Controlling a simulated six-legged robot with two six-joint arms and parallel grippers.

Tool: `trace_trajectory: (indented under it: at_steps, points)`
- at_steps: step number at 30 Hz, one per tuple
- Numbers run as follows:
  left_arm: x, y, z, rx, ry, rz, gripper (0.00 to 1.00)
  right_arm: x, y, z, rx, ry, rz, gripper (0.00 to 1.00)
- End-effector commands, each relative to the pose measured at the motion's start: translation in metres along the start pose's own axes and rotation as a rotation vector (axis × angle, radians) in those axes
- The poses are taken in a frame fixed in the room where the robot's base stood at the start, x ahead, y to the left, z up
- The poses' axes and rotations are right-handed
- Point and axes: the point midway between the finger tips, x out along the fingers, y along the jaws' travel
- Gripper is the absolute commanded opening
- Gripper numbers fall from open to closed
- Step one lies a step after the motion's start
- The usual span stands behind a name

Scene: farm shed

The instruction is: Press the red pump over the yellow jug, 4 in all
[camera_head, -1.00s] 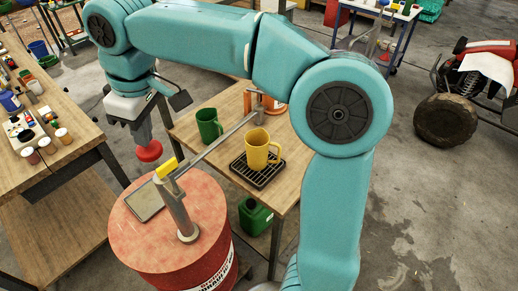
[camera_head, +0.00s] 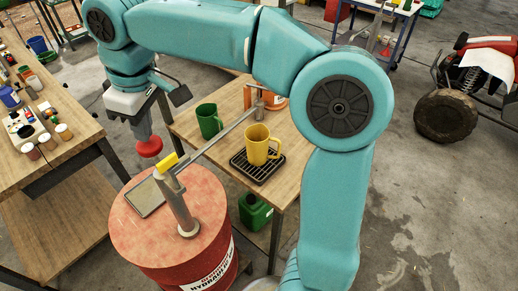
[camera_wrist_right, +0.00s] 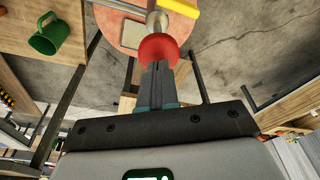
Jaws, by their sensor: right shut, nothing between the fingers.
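The red drum (camera_head: 140,232) carries a grey hand pump (camera_head: 181,205) with a yellow piece (camera_head: 167,162) at its top. Its long spout (camera_head: 218,137) reaches right to above the yellow jug (camera_head: 256,147), which stands upright on a black grate (camera_head: 260,174). A red round knob (camera_head: 149,146) lies left of the yellow piece. My right gripper (camera_head: 143,131) is shut and empty, pointing down just above the knob. In the right wrist view its fingers (camera_wrist_right: 156,72) end at the knob (camera_wrist_right: 160,49); I cannot tell whether they touch. My left gripper is not in view.
A green mug (camera_head: 209,122) stands on the wooden table left of the jug. A green can (camera_head: 254,212) is below the table. A workbench with paint pots (camera_head: 29,150) is at left. My right arm spans the top and right.

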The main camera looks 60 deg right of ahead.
Motion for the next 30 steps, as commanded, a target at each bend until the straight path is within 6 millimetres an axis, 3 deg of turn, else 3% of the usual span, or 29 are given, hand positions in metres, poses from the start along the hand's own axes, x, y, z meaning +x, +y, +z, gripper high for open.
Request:
trace_trajectory:
  at_steps: [30]
  points:
    - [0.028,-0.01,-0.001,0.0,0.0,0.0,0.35,0.038,0.0,0.008,0.0,-0.003,-0.001,0.0]
